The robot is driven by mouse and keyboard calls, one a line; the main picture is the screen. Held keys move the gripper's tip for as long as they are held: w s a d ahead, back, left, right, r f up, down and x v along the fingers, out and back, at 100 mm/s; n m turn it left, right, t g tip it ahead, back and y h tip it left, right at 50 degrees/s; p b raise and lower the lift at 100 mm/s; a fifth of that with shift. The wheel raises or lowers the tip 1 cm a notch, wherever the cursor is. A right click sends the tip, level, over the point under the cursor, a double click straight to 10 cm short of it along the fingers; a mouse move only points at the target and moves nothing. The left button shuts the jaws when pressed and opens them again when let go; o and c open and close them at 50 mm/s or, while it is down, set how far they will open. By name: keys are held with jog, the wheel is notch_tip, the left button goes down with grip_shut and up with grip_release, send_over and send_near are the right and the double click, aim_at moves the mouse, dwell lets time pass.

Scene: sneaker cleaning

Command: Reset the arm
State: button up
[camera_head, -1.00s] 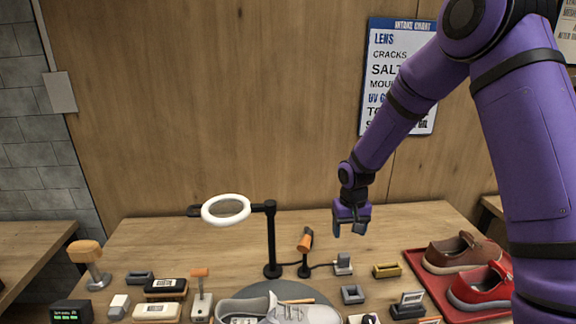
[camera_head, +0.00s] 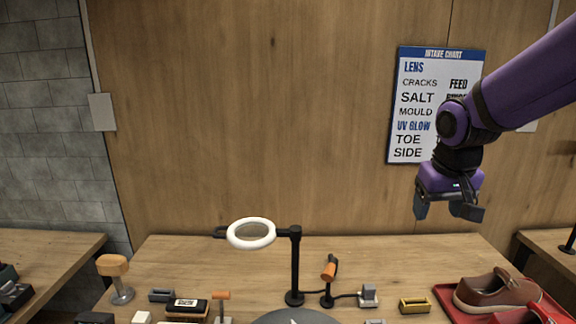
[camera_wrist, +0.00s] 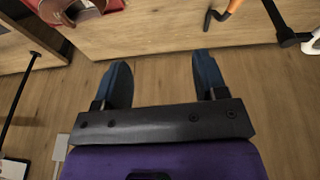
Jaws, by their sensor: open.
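My purple arm enters from the right edge in the head view. My gripper (camera_head: 448,209) hangs at its end with the fingers pointing down, in front of the wooden wall and well above the back right of the workbench (camera_head: 400,262). The two dark fingers are apart with nothing between them. In the wrist view my gripper (camera_wrist: 160,80) also shows open and empty, its fingers over bare wood-coloured surface beside the bench edge.
A ring lamp (camera_head: 250,233) on a black post stands mid-bench. An orange-headed tool (camera_head: 329,270) is beside it. A red tray (camera_head: 447,298) with a brown shoe (camera_head: 492,292) is at right. An intake chart (camera_head: 436,105) hangs on the wall. Several small tools line the front.

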jog(key=s+d+r+t, duration=0.1)
jog(key=s+r, duration=0.2)
jog(key=s, duration=0.6)
jog(key=s+d+r+t, duration=0.1)
jog(key=s+r, duration=0.2)
jog(key=s, duration=0.6)
jog(key=shift+s+r+y, duration=0.3)
jog(key=shift+r+y, duration=0.1)
dwell(0.6)
